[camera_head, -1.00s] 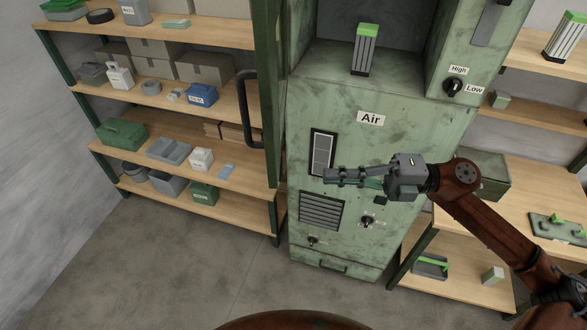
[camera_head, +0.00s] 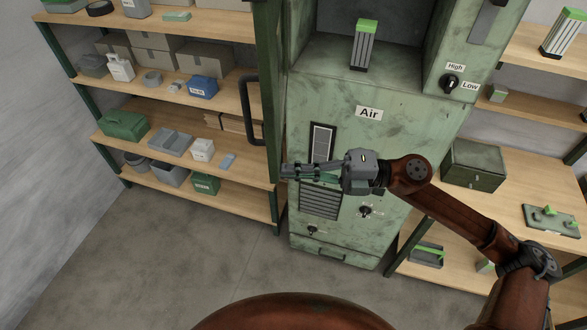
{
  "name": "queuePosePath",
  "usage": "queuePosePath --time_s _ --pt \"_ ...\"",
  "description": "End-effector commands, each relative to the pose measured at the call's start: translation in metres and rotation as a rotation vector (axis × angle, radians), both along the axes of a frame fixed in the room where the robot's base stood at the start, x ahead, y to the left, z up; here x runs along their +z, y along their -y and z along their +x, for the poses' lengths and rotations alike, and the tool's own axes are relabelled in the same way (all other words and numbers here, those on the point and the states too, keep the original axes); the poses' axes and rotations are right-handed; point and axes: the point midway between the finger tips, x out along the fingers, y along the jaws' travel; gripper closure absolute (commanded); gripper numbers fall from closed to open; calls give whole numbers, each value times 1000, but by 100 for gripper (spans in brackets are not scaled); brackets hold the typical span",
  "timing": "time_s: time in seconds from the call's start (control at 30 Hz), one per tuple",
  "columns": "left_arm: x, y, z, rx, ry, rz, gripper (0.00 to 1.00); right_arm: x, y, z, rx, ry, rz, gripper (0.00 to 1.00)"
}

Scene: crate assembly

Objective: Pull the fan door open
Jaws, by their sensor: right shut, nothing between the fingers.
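The green fan door (camera_head: 270,60) stands swung out at the left side of the green cabinet (camera_head: 330,100), seen nearly edge-on. Its dark bar handle (camera_head: 249,112) is on the left-facing side. My right gripper (camera_head: 284,172) is shut and empty, pointing left. Its fingertips are by the lower right edge of the door; I cannot tell if they touch it. The gripper covers part of the cabinet front below the narrow panel (camera_head: 322,143) and above the vent (camera_head: 320,202). My left gripper is not in view.
A shelf unit (camera_head: 185,105) with boxes and bins stands left, behind the door. A grey-green filter block (camera_head: 363,48) sits in the cabinet's open bay. A High/Low knob (camera_head: 450,84) is at the upper right. A wooden workbench (camera_head: 515,170) stands right. Floor in front is clear.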

Motion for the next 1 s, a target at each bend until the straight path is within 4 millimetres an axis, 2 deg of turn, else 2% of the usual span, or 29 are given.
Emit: queuePosePath --time_s 0.13,0.33,0.5,0.63,1.0 --pt "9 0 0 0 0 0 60 4 -26 0 5 -1 3 100" --pt "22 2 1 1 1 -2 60 5 -80 4 4 0 4 100" --pt "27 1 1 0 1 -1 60 2 -107 7 3 0 1 100" --pt "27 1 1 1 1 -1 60 1 -112 8 0 1 0 100" --pt "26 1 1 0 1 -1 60 0 -109 7 1 0 0 100"
